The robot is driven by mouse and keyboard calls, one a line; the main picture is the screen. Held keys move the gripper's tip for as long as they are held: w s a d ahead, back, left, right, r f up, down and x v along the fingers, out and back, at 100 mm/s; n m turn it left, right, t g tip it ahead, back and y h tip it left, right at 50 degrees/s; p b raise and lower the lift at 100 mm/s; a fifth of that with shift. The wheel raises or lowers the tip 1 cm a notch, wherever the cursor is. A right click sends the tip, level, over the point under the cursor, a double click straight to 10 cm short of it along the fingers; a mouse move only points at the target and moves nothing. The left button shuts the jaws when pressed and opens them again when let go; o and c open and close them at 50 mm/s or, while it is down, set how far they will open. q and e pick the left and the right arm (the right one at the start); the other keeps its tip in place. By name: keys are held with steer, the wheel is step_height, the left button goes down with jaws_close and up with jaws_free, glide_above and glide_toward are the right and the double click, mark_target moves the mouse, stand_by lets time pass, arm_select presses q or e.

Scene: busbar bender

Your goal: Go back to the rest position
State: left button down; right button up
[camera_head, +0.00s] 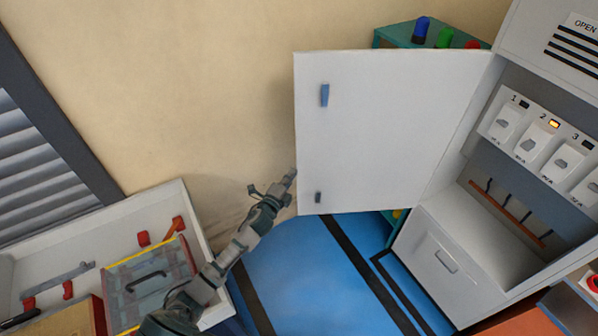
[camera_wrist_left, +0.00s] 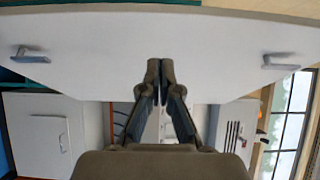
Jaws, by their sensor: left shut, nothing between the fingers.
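My left gripper (camera_head: 289,178) is at the lower left edge of the open white cabinet door (camera_head: 390,120). In the left wrist view the left gripper (camera_wrist_left: 160,66) has its fingertips together with nothing between them, in front of the white door panel (camera_wrist_left: 90,35). Whether the fingertips touch the door I cannot tell. My right gripper is in neither view.
The open cabinet has numbered breaker switches (camera_head: 541,138) and a lower drawer (camera_head: 445,262). A teal unit with colored lamps (camera_head: 421,30) stands behind the door. At lower left is a white tray (camera_head: 197,225) with tools and a clear-lidded box (camera_head: 150,280). Blue floor (camera_head: 300,270) lies between.

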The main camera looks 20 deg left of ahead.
arm_select(q)
steer(key=shift+s+a, duration=1.85)
steer(key=shift+s, duration=1)
steer(key=s+d+f+n+g+y, duration=0.1)
steer(key=s+d+f+n+g, duration=0.15)
steer(key=s+f+n, duration=0.35)
steer(key=s+d+f+n+g+y, duration=0.2)
steer(key=s+f+n+g, duration=0.2)
steer(key=s+f, duration=0.25)
steer(key=s+d+f+n+g+h, duration=0.1)
steer(key=s+d+f+n+g, duration=0.2)
steer(key=s, duration=0.8)
steer(key=s+d+f+n+g+h, duration=0.1)
steer(key=s+d+n+g, duration=0.3)
steer(key=s, duration=0.6)
step_height(320, 180, down, 28)
steer(key=s+a+g+b, duration=0.1)
steer(key=s+g+b, duration=0.1)
steer(key=s+a+f+g+b, duration=0.1)
steer(key=s+a+f, duration=0.2)
steer(key=s+f, duration=1.4)
steer(key=shift+s+f+m+b, duration=0.25)
steer(key=shift+f+m+b, duration=0.05)
steer(key=shift+f+b, duration=0.1)
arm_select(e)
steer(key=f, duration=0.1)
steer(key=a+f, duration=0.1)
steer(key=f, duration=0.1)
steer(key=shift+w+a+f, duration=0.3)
